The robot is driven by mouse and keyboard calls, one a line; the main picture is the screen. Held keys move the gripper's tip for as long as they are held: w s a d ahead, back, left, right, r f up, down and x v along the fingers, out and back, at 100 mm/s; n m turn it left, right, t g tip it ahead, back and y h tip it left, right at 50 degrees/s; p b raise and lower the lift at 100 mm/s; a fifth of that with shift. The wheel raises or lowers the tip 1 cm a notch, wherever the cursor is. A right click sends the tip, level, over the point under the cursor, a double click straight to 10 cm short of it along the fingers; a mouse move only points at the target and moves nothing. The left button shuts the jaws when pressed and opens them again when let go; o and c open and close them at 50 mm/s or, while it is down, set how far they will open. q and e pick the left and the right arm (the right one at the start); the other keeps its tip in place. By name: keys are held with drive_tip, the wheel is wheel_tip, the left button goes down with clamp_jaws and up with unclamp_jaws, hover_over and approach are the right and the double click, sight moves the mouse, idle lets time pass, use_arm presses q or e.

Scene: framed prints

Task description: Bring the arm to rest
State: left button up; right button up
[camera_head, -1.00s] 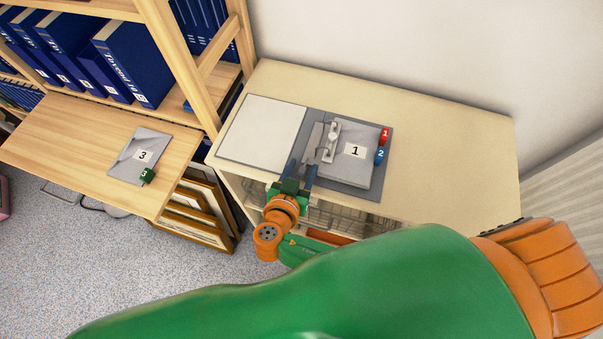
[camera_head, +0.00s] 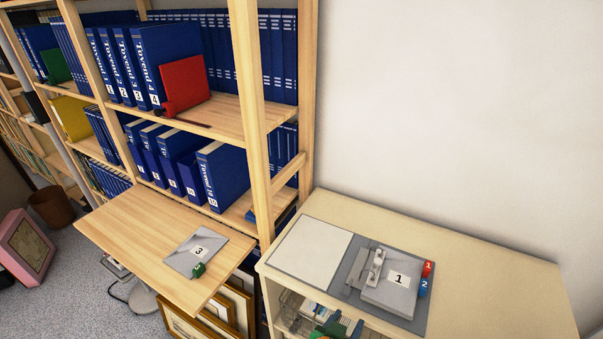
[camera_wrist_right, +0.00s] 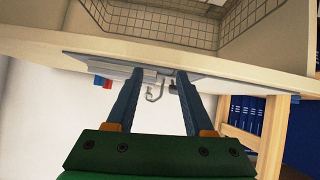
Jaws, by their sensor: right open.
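My right gripper (camera_head: 345,323) shows only in part at the bottom edge of the head view, in front of the cream cabinet (camera_head: 500,285). A metal hook-like part (camera_wrist_right: 155,88) hangs in view beyond the fingers in the wrist view. My left gripper is not in view.
A white panel (camera_head: 310,253) lies left of the clipboard. Red (camera_head: 428,268) and blue (camera_head: 423,287) tags sit at its right. A grey item labelled 3 (camera_head: 197,252) lies on the wooden shelf board (camera_head: 130,222). Framed pictures (camera_head: 235,300) lean below. Blue binders fill the shelves.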

drive_tip(key=s+d+n+g+y, duration=0.2)
drive_tip(key=s+n+g+y, duration=0.15)
drive_tip(key=s, duration=0.45)
drive_tip(key=s+d+n+g+y, duration=0.2)
drive_tip(key=s+n+y, duration=0.1)
drive_tip(key=s+n, duration=0.3)
drive_tip(key=s+f+m+g, duration=0.1)
drive_tip(key=s+f, duration=0.1)
drive_tip(key=f, duration=0.7)
drive_tip(key=s+f, duration=0.2)
drive_tip(key=f, duration=0.7)
drive_tip(key=s+d+f+g, duration=0.1)
drive_tip(key=s+d+f, duration=0.1)
drive_tip(key=s+f, duration=0.6)
drive_tip(key=s, duration=0.3)
drive_tip(key=shift+s+f, duration=0.25)
drive_tip(key=shift+d, duration=0.1)
